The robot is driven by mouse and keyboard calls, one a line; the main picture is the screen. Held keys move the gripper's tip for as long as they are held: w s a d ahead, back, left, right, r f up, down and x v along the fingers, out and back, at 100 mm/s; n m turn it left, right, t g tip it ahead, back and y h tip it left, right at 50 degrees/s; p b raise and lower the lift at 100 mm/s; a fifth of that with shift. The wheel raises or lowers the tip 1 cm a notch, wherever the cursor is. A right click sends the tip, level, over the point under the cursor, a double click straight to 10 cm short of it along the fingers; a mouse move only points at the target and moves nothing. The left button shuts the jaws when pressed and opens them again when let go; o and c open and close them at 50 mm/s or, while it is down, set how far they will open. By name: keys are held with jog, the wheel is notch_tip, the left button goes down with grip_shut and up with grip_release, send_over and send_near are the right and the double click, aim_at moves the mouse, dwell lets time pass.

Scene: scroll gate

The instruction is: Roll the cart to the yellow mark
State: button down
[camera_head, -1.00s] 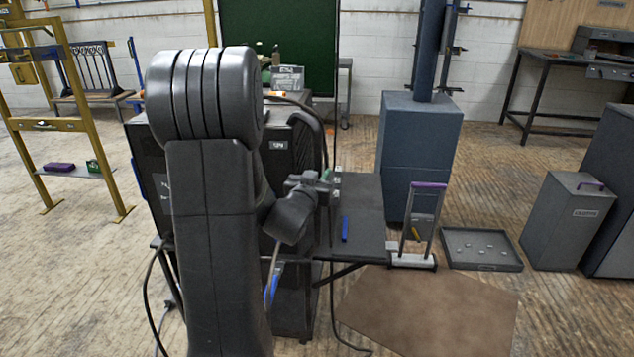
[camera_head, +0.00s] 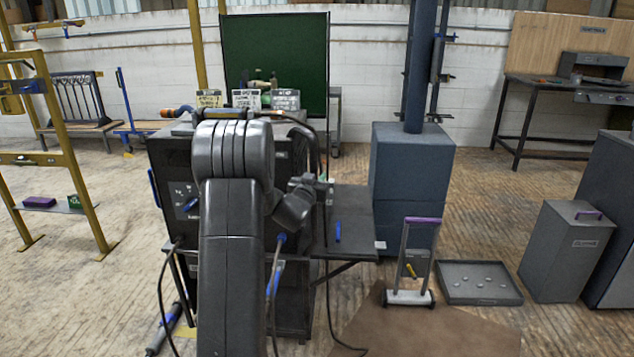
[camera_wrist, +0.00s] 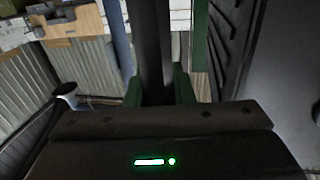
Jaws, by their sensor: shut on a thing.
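The cart is a dark cabinet unit (camera_head: 172,160) with a side shelf (camera_head: 350,222), standing in front of my arm in the head view. My gripper (camera_wrist: 158,90) has its green fingers either side of a dark upright bar (camera_wrist: 152,40) in the wrist view and is shut on it. In the head view my gripper (camera_head: 322,184) is small at the cart's right side, partly hidden by my arm. A yellow patch (camera_head: 187,331) shows on the floor at the cart's lower left; my arm and the cart may cover part of it.
A purple-handled hand truck (camera_head: 422,220) and a shallow tray (camera_head: 480,297) stand right of the cart, near a brown mat (camera_head: 430,330). A blue-grey column base (camera_head: 410,180) stands behind them. A yellow frame (camera_head: 75,150) is at left. Open floor lies between frame and cart.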

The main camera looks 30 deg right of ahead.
jog(key=shift+w+a+f, duration=0.1)
jog(key=shift+w+f, duration=0.15)
jog(key=shift+w, duration=0.25)
jog(key=c, duration=1.5)
grip_release()
jog(key=shift+w+a, duration=0.1)
jog(key=shift+o, duration=1)
jog(key=shift+w+a, duration=0.1)
jog(key=shift+w, duration=0.05)
jog(key=shift+d+r, duration=0.15)
jog(key=shift+d, duration=0.1)
jog(key=shift+s, duration=0.25)
jog(key=v, duration=1.3)
jog(key=shift+s+a, duration=0.2)
jog(key=shift+a, duration=0.1)
